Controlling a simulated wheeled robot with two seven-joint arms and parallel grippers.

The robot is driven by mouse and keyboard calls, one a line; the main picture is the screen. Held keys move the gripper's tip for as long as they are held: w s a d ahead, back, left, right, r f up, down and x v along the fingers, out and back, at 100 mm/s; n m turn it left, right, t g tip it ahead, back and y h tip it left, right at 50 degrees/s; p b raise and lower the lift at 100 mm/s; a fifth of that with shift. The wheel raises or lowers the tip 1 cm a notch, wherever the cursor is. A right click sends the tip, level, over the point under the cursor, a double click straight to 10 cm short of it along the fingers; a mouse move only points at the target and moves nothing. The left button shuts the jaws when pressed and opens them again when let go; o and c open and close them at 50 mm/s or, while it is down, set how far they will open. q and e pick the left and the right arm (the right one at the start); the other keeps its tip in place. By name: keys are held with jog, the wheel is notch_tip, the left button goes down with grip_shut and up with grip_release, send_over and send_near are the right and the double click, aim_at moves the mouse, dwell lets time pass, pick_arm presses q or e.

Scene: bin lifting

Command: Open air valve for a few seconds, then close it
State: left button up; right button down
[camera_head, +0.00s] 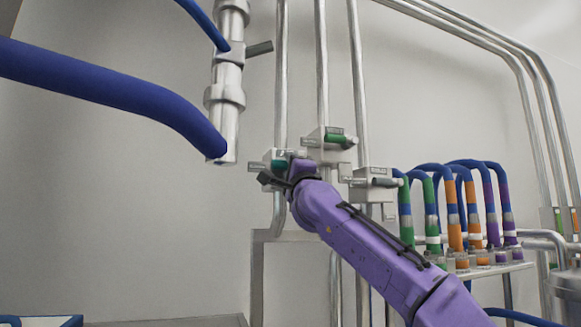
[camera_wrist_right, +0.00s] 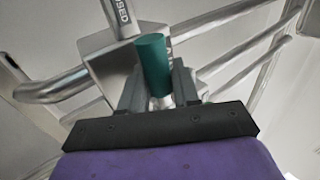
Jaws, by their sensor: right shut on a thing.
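The valve with a teal handle (camera_head: 279,164) is mounted on a vertical pipe at the left of a group of wall valves. In the right wrist view, the teal handle (camera_wrist_right: 152,58) stands between the two fingers, in front of the grey valve body (camera_wrist_right: 108,60). My right gripper (camera_head: 277,178) is at this valve, and in the wrist view (camera_wrist_right: 158,90) it is shut on the handle. A label ending in "OSED" shows on the valve at the top of the wrist view. My left gripper is not in view.
A valve with a green handle (camera_head: 336,139) and one with a dark grey handle (camera_head: 385,182) stand close by at the right. Colour-banded hoses (camera_head: 453,215) stand further right. A thick blue hose (camera_head: 110,88) and a metal pipe (camera_head: 228,90) hang at upper left.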

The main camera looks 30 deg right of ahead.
jog(key=shift+h, duration=0.3)
jog(key=c, duration=1)
grip_release()
jog(key=shift+o, duration=0.2)
jog(key=shift+s+f+b, duration=0.15)
jog(key=shift+f+b, duration=0.1)
jog(key=shift+b, duration=0.15)
jog(key=b+v, duration=0.7)
jog(key=v, duration=0.3)
jog(key=shift+d+r, duration=0.1)
